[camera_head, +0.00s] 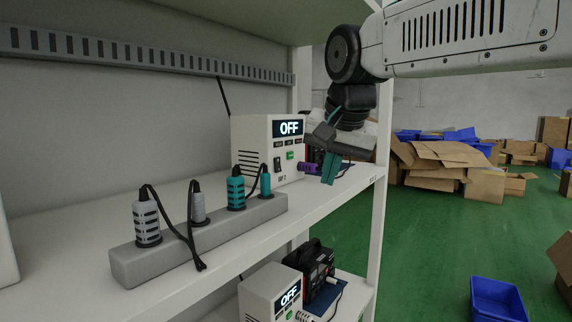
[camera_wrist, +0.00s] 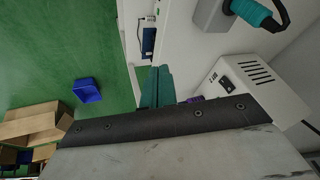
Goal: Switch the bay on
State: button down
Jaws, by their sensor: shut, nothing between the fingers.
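A white power box (camera_head: 270,150) stands on the upper shelf and its display (camera_head: 288,128) reads OFF. Its front has a row of small buttons, a dark rocker switch (camera_head: 277,165) and a green button (camera_head: 290,155). A purple plug (camera_head: 307,169) sits at its right side. A second white box (camera_head: 272,293) on the lower shelf also reads OFF. My gripper (camera_head: 328,180), with teal fingers, is shut and empty. It points down in front of the shelf, to the right of the upper box. In the wrist view the fingers (camera_wrist: 157,86) are together, beside the box (camera_wrist: 235,88).
A grey power strip (camera_head: 200,240) with several plugs and black cables lies on the upper shelf, left of the box. A shelf post (camera_head: 380,180) stands at right. Black devices sit near both boxes. Cardboard boxes (camera_head: 440,160) and a blue bin (camera_head: 497,297) are on the green floor.

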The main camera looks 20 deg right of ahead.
aim_at(278, 165)
jog(key=w+a+r+m+t, duration=0.1)
jog(key=w+r+m, duration=0.1)
jog(key=w+r, duration=0.5)
jog(key=shift+w+m+t, duration=0.3)
jog(key=shift+w+m, duration=0.05)
jog(key=shift+m, duration=0.05)
jog(key=x, duration=0.9)
jog(key=w, duration=0.1)
jog(key=w+a+f, duration=0.1)
jog(key=w, duration=0.1)
jog(key=shift+a, duration=0.35)
jog(key=shift+w+a, duration=0.3)
jog(key=shift+w, duration=0.1)
